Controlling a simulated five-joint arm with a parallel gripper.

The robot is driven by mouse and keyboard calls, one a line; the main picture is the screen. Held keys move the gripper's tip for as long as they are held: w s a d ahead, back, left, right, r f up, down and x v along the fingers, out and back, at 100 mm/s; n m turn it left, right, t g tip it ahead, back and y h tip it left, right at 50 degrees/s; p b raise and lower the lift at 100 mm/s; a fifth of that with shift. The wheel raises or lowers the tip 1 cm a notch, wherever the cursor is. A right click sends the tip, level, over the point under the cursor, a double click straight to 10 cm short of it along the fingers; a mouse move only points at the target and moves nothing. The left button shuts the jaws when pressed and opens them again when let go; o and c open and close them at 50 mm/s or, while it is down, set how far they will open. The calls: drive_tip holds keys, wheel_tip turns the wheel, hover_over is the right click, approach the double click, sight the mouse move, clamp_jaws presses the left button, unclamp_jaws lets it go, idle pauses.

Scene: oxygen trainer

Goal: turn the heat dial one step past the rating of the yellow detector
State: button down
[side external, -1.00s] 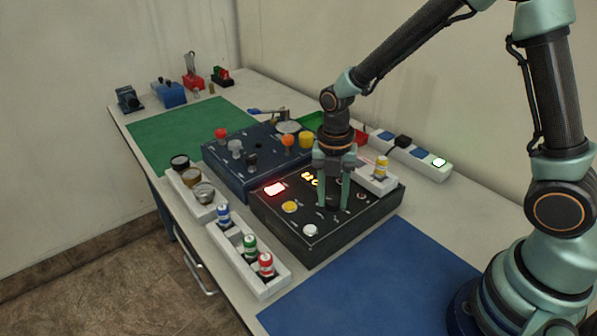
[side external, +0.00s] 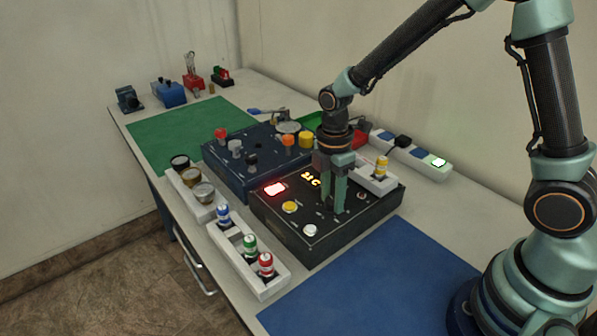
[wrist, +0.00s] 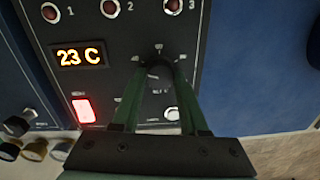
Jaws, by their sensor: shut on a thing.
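The heat dial (wrist: 158,60) is a dark knob on the black control box (side external: 300,243), mostly hidden by my fingers. My gripper (side external: 332,206) points down onto the box and is shut on the dial; in the wrist view my fingertips (wrist: 159,68) sit on both sides of it. The dial's pointer and most step marks cannot be read. The box's display (wrist: 81,55) reads 23 C.
A red light (wrist: 84,110) glows on the box. Yellow (side external: 290,207) and white (side external: 310,230) buttons sit at its front. Blue, green and red detectors stand in a white rack (side external: 262,289) in front. A dark blue box (side external: 228,185) stands behind left. The blue mat (side external: 370,285) is clear.

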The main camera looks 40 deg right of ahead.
drive_tip(key=m, duration=0.7)
drive_tip(key=shift+w+d, duration=0.1)
drive_tip(key=shift+d, duration=0.1)
drive_tip(key=m, duration=0.6)
drive_tip(key=shift+m+t, duration=0.3)
drive_tip(key=shift+m, duration=0.1)
drive_tip(key=m, duration=0.6)
drive_tip(key=shift+d, duration=0.1)
drive_tip(key=m, duration=0.6)
drive_tip(key=shift+s+m, duration=0.2)
drive_tip(key=shift+m, duration=0.1)
drive_tip(key=shift+c, duration=2.2)
unclamp_jaws()
